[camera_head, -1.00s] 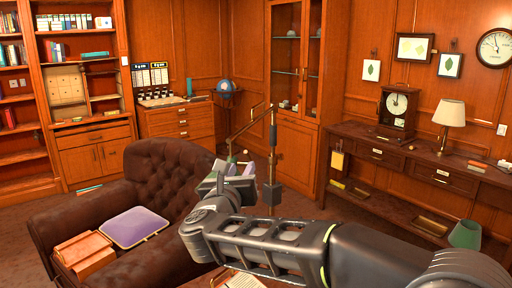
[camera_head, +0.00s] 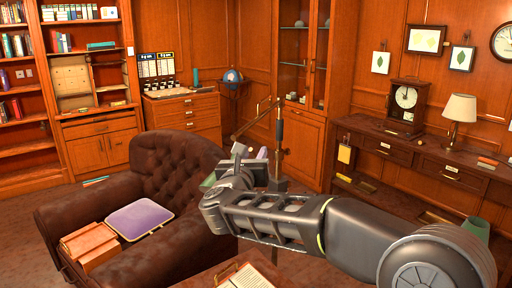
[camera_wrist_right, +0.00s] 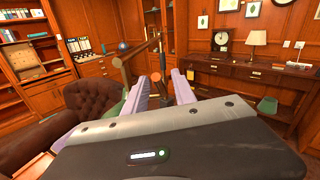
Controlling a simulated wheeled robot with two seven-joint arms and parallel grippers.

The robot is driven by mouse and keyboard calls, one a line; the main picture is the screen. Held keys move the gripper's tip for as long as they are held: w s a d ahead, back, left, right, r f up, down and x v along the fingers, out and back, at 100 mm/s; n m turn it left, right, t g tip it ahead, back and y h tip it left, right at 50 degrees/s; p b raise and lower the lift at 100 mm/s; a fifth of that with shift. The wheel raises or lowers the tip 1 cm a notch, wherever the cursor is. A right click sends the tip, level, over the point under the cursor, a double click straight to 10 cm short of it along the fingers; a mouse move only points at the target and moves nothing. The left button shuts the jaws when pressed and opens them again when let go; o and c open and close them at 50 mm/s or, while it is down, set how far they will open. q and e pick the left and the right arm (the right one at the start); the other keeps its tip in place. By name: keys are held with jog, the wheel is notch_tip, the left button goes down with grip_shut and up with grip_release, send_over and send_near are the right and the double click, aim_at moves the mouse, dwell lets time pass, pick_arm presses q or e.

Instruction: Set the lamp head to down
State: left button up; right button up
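A jointed lamp with thin brass arms (camera_head: 256,119) and a dark upright post (camera_head: 279,132) stands by the armchair, in front of the glass cabinet. A green piece (camera_head: 208,181) beside my gripper may be its head; it is mostly hidden. My right gripper (camera_head: 250,158) is close in front of the lamp. Its lavender fingers (camera_wrist_right: 160,92) are apart with nothing visibly clamped. My left gripper is out of view.
The brown armchair (camera_head: 178,166) with a purple cushion (camera_head: 139,220) stands to the left of my right arm. A long side table (camera_head: 410,152) with a clock (camera_head: 405,105) and table lamp (camera_head: 458,112) lines the right wall. A tabletop with papers (camera_head: 248,276) is below the arm.

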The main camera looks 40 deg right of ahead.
jog(key=shift+x, duration=1.5)
jog(key=shift+c, duration=0.4)
grip_shut()
